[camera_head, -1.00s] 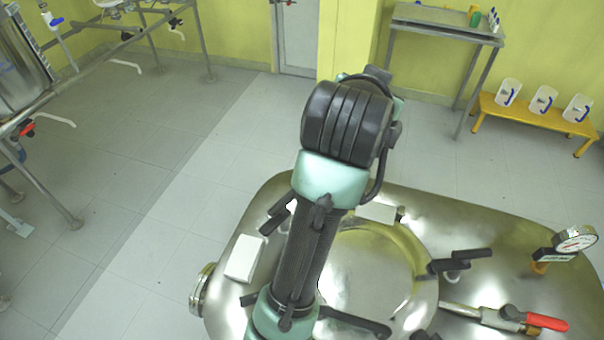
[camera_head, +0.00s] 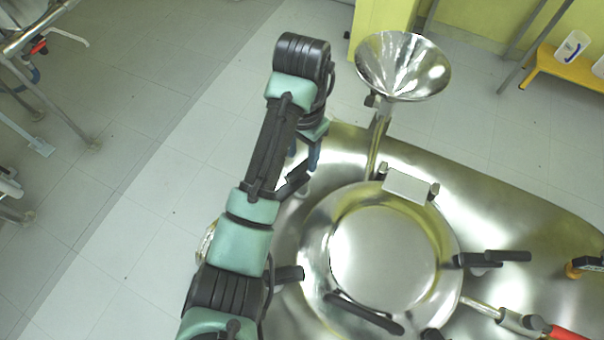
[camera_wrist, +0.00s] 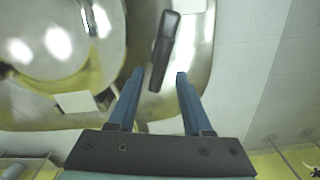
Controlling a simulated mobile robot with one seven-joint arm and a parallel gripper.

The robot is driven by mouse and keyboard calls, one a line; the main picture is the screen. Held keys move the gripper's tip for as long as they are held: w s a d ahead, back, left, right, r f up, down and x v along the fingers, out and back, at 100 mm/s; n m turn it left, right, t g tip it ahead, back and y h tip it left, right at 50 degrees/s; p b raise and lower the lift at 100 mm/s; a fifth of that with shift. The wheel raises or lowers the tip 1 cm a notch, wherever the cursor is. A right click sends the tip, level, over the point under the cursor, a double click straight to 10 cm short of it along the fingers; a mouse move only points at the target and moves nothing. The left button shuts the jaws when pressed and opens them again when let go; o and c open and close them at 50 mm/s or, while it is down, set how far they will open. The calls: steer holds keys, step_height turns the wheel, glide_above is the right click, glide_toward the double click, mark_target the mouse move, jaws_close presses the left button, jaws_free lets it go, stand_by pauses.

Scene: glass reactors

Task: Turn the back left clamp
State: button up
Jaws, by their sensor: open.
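The back left clamp (camera_head: 294,181) is a black handle at the back left of the round steel lid (camera_head: 385,255). My gripper (camera_head: 303,158) is right at it in the head view, and its arm hides part of the clamp. In the wrist view the black clamp handle (camera_wrist: 164,45) stands lengthwise, its lower end in line with the gap between the two blue fingers of my gripper (camera_wrist: 160,75). The fingers are open and do not visibly grip it. I cannot tell how far the handle is from the fingertips in depth.
A steel funnel (camera_head: 403,65) rises behind the lid, near a pale hinge plate (camera_head: 410,186). Another black clamp (camera_head: 490,257) is at the lid's right. A black bar handle (camera_head: 364,314) is at its front. A red-handled valve (camera_head: 568,333) lies at lower right.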

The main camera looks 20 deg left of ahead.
mark_target(302, 166)
steer(key=shift+f+b, duration=0.45)
steer(key=shift+f, duration=2.75)
jaws_close()
